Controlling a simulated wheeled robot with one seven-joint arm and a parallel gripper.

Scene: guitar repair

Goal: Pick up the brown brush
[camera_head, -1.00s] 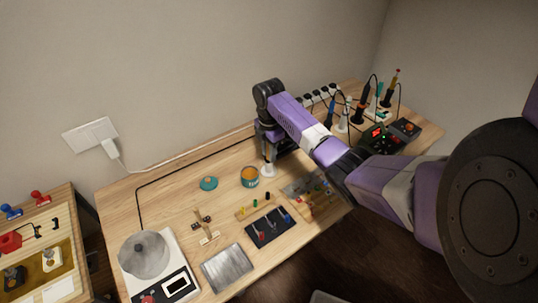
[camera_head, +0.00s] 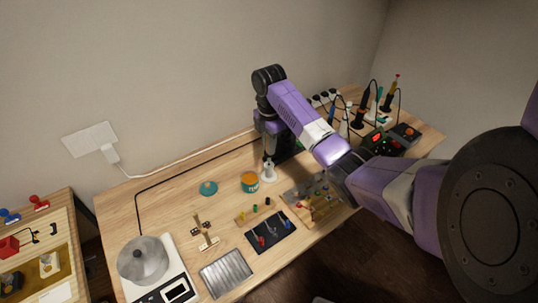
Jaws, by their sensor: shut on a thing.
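My gripper (camera_head: 268,157) points down at the back of the workbench. It is directly above a small white holder (camera_head: 268,174) that stands upright on the bench. My gripper is shut on a slim upright thing, most likely the brown brush, which my fingers largely hide. I cannot tell whether its lower end is still inside the white holder or clear of it.
An orange-topped tin (camera_head: 250,183) and a teal lid (camera_head: 208,188) lie left of the holder. A wooden board with small parts (camera_head: 312,200), a dark mat with tools (camera_head: 268,232), a metal plate (camera_head: 226,273) and a scale with a pot (camera_head: 145,258) fill the front. Soldering gear (camera_head: 385,140) stands right.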

